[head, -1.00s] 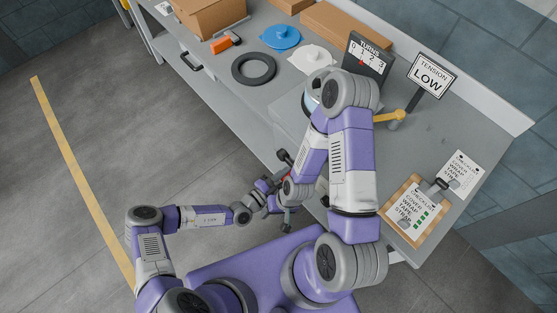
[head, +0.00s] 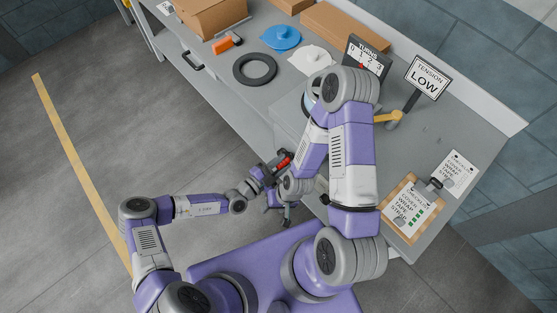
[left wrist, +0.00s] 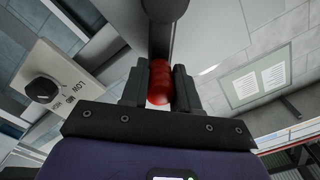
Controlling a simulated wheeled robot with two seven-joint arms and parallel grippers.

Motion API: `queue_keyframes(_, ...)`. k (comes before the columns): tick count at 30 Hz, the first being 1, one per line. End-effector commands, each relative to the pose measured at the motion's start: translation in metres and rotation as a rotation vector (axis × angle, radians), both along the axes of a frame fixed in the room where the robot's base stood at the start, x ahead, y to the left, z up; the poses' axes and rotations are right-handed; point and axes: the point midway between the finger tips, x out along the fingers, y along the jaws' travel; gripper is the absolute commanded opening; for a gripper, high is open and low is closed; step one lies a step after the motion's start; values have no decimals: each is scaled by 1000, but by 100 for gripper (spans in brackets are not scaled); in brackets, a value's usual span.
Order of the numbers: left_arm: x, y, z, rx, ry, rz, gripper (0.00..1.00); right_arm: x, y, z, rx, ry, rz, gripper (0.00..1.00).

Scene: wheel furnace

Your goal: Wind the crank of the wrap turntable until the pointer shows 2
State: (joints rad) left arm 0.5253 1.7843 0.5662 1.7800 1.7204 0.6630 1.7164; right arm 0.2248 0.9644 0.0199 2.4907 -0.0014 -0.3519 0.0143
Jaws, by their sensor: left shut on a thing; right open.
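The red crank handle (head: 284,161) sticks out at the bench's front side. My left gripper (head: 278,166) is shut on it; in the left wrist view the red handle (left wrist: 160,82) lies between the two dark fingers. The turns dial (head: 367,58) stands at the back of the bench, numbered 0 to 3. Its red pointer (head: 361,66) is small and close to my right arm; I cannot read its exact number. The wrap turntable (head: 309,98) is mostly hidden behind my right arm. My right gripper (head: 282,208) is open and empty, below the left one.
A TENSION LOW sign (head: 429,78), a yellow lever (head: 388,117) and a clipboard (head: 411,211) are on the right. The floor at left is clear.

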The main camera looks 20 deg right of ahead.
Motion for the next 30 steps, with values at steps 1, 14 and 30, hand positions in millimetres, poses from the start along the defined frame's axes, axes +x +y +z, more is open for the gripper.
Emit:
queue_keyframes(1,3,3,-3,6,3,9,0,0,0,-1,0,0,0,57)
queue_keyframes(14,21,10,2,10,2,7,0,0,0,-9,0,0,0,57)
queue_keyframes(30,35,15,8,16,11,0,0,0,0,-15,0,0,0,57)
